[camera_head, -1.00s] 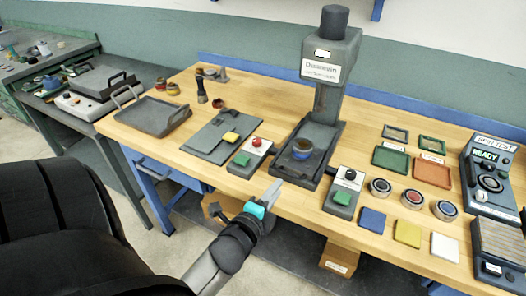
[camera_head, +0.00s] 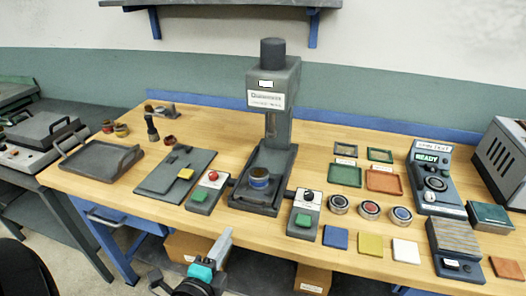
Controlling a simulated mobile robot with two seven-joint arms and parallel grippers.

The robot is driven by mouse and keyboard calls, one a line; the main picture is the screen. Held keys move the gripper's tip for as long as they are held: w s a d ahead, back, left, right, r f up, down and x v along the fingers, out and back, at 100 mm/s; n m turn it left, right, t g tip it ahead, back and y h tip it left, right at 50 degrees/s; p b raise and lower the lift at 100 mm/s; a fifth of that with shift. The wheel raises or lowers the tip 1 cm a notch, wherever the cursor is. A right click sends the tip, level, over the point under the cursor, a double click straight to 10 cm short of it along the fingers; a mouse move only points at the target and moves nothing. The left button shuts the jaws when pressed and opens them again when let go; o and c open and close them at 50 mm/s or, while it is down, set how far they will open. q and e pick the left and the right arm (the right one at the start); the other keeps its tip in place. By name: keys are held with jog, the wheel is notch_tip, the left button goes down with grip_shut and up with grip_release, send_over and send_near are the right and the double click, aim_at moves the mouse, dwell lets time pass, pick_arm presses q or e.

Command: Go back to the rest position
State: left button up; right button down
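My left gripper (camera_head: 220,248) is at the bottom edge, a little left of the middle, in front of the bench and below its front edge. A grey finger and a teal part (camera_head: 201,271) of it show, with the dark wrist below. I see nothing held in it, but the gap between its fingers cannot be made out. It is apart from the bench and everything on it. My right gripper is out of view.
The wooden bench (camera_head: 225,225) carries a grey press (camera_head: 271,85), with a ring-like part on its base (camera_head: 259,178). Button boxes (camera_head: 207,194) (camera_head: 303,213), a handled tray (camera_head: 97,158), several rings and coloured pads, and a READY tester (camera_head: 434,180) stand along it. A grey side table is at left.

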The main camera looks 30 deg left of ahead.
pick_arm(q)
jog(key=s+d+f+n+g+h+b, duration=0.1)
jog(key=s+d+f+n+g, duration=0.15)
jog(key=f, duration=0.75)
jog(key=s+d+f+n+g+h+b, duration=0.1)
jog(key=s+d+f+n+g, duration=0.15)
jog(key=f, duration=0.75)
jog(key=s+d+f+n+g+h+b, duration=0.1)
jog(key=s+d+f+n+g, duration=0.2)
jog(key=f, duration=0.8)
jog(key=s+f+n+g+b, duration=0.1)
jog(key=s+f+n+g, duration=0.1)
jog(key=s+f, duration=0.5)
jog(key=s+f+n+g, duration=0.3)
jog(key=s+f, duration=0.4)
jog(key=s, duration=0.6)
jog(key=shift+d+f+g+h+b, duration=0.25)
jog(key=shift+g+h+b, duration=0.15)
jog(key=shift+g, duration=0.2)
